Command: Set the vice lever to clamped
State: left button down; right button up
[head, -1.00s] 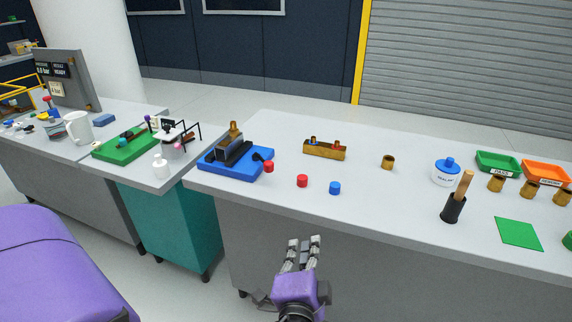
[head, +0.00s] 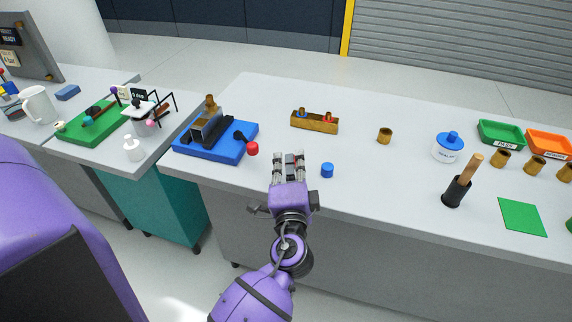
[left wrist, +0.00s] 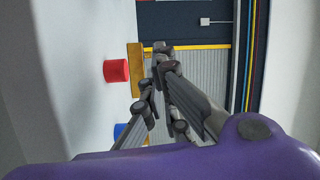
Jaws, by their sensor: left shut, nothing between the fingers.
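The vice (head: 206,126) is a grey block with dark jaws on a blue base (head: 231,153), left of centre on the bench in the head view. A short black lever with a red ball knob (head: 252,149) sticks out at its right side, low over the base edge. My left gripper (head: 292,158) is over the front edge of the bench, right of the knob and apart from it. It is shut and empty; its fingers also show in the left wrist view (left wrist: 158,72). The vice is not visible in the wrist view. My right gripper is not in view.
A blue cylinder (head: 327,170) stands just right of my gripper. A red cylinder (left wrist: 116,71) shows in the wrist view, hidden in the head view. A brass block (head: 315,123) lies behind. A green board (head: 92,124) is left; a black holder (head: 455,193) is right.

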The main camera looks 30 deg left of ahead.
pick_arm(q)
jog(key=p+x, duration=0.1)
jog(key=x, duration=0.5)
jog(key=shift+s, duration=0.1)
jog(key=s+a, duration=0.2)
jog(key=s, duration=0.1)
jog(key=shift+f+p, duration=0.35)
jog(key=shift+s+a+f, duration=0.1)
jog(key=shift+s+f, duration=0.05)
jog(key=shift+f, duration=0.05)
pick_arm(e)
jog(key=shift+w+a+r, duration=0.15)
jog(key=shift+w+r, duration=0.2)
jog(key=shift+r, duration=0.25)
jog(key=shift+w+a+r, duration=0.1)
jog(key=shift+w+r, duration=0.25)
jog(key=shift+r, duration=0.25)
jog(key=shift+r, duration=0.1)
pick_arm(q)
jog(key=shift+s, duration=0.1)
